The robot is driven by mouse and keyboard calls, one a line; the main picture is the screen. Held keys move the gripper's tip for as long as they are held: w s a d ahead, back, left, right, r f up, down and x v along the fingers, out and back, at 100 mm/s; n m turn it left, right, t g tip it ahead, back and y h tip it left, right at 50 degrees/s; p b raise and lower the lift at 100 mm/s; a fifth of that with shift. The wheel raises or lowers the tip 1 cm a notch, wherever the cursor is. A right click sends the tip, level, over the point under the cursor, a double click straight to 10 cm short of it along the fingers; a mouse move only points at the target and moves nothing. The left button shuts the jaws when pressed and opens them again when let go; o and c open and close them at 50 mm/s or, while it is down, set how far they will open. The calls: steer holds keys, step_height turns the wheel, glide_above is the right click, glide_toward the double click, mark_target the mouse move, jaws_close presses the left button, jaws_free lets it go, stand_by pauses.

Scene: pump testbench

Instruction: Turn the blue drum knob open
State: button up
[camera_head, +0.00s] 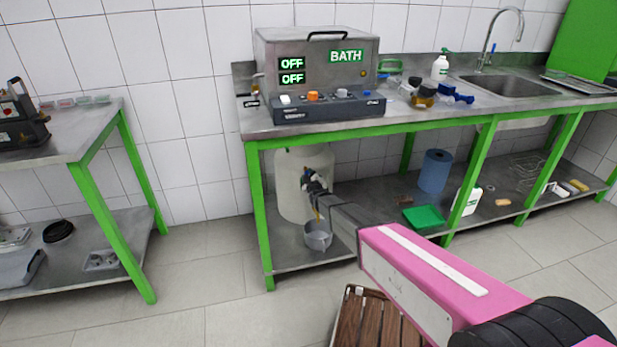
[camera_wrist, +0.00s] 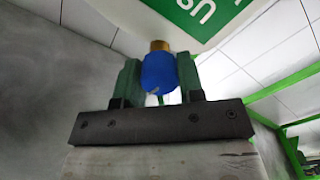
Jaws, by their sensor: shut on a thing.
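The blue drum knob (camera_wrist: 159,74) shows in the wrist view with a brass-coloured part at its far end. My gripper (camera_wrist: 159,82) has its two green fingers on either side of the knob, shut on it. In the head view, my gripper (camera_head: 314,184) is at the front right of a whitish drum (camera_head: 290,190) on the lower shelf under the bench. The knob is hidden there behind the gripper and arm. How far the knob is turned cannot be told.
A grey pail (camera_head: 318,237) stands just below my gripper. The bench's green front leg (camera_head: 259,215) is left of the drum. A blue roll (camera_head: 435,171) and a green tray (camera_head: 424,217) are on the shelf to the right. A wooden slatted thing (camera_head: 378,322) is beneath my arm.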

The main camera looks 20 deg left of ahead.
steer(key=m, duration=2.2)
steer(key=shift+d+f, duration=0.1)
steer(key=shift+m, duration=0.4)
steer(key=o, duration=0.9)
